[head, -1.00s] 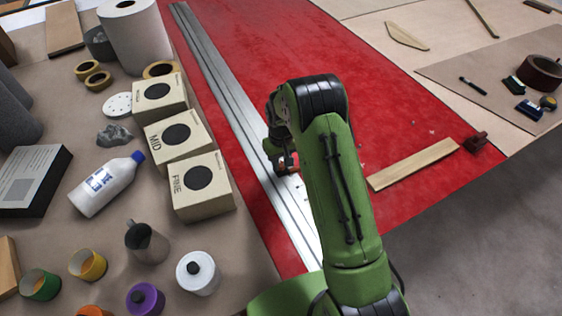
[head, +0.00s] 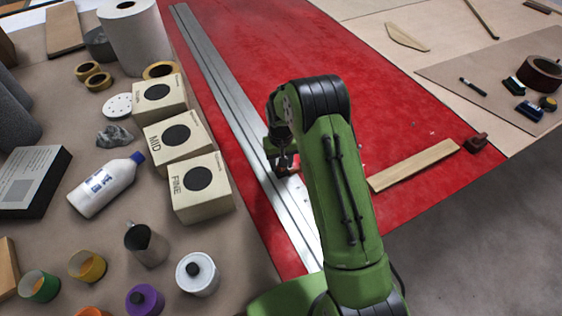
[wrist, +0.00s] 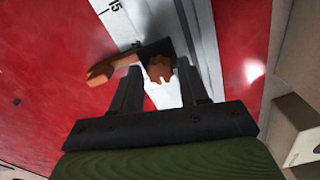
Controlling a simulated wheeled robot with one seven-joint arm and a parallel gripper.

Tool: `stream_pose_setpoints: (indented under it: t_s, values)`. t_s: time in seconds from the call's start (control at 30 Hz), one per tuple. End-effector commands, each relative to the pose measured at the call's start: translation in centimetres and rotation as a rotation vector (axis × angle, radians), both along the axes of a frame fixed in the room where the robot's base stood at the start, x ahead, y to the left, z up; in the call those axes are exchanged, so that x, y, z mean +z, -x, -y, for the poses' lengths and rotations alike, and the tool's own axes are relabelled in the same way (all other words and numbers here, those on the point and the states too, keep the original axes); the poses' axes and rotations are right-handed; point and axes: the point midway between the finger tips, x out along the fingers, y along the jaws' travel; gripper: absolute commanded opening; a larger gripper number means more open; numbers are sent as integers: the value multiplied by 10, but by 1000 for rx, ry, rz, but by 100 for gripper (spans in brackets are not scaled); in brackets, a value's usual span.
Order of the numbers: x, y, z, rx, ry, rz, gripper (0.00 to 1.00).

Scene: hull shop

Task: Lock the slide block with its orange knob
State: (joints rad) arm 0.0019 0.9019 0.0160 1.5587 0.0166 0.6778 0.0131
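The slide block (wrist: 153,48) is a dark piece on the long metal rail (head: 222,104), with an orange-brown arm (wrist: 112,68) reaching out to the left in the wrist view. Its orange knob (wrist: 160,69) has a lobed rim and faces my gripper. My gripper (wrist: 158,67) is open, with one finger on each side of the knob and small gaps showing between knob and fingers. In the head view my gripper (head: 283,162) is low over the rail, and my arm hides much of the block; only a small orange patch (head: 295,169) shows.
The rail lies along a red panel (head: 300,45). A wooden strip (head: 413,165) and a dark red block (head: 475,142) lie on the right. The red panel beyond my arm is clear.

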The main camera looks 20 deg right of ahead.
Motion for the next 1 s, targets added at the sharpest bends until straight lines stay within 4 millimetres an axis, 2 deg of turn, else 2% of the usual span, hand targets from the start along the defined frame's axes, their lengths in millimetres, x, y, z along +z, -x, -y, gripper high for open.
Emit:
stream_pose_setpoints:
  t_s: [0.07, 0.3, 0.4, 0.47, 0.8, 1.0]
  values:
    - [0, 0, 0, 0, 0, -1, 55]
    - [0, 1, 0, 1, 0, -2, 55]
    - [8, 0, 0, 1, 0, 0, 55]
    - [20, 0, 0, 1, 0, 0, 55]
    - [116, 0, 0, 1, 0, 3, 55]
    - [152, 0, 0, 1, 0, 0, 55]
